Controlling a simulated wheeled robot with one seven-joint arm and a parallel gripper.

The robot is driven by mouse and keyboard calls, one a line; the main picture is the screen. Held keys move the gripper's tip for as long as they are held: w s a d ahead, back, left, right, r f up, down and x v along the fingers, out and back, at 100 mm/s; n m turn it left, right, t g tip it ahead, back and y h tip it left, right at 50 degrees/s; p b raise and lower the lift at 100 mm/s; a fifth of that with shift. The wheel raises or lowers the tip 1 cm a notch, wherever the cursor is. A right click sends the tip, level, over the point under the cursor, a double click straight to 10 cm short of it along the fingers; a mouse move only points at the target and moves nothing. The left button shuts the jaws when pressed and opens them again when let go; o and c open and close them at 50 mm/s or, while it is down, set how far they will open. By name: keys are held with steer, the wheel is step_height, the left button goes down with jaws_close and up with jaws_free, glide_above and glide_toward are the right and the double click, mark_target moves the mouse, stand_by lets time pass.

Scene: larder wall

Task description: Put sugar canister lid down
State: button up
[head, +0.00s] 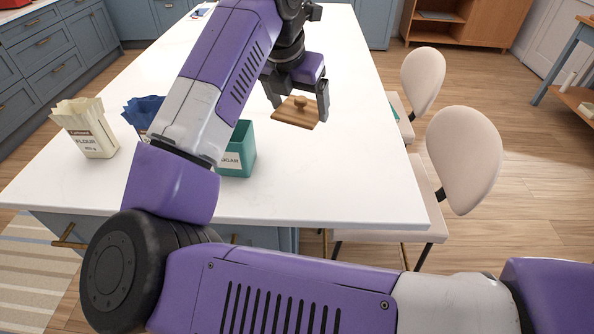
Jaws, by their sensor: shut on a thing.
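The sugar canister lid (293,119) is a square, flat wooden piece with a small round knob on top. My gripper (299,103) is shut on the lid, with a finger at either side of it. The lid is over the white countertop, right of and beyond the canister; I cannot tell whether its underside touches the surface. The green sugar canister (243,163) stands open and upright on the countertop, its "SUGAR" label partly hidden behind my arm.
The white countertop (345,165) is clear to the right and front of the canister. A paper flour bag (91,140) and a blue bag (140,110), partly hidden by my arm, stand at the left. Pale chairs (465,155) line the right edge.

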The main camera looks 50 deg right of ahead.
mark_target(300, 172)
step_height(300, 172, down, 17)
steer(key=shift+f+p, duration=0.15)
steer(key=shift+p, duration=0.5)
steer(key=shift+f, duration=0.15)
steer(key=o, duration=1.2)
steer(key=shift+o, duration=0.2)
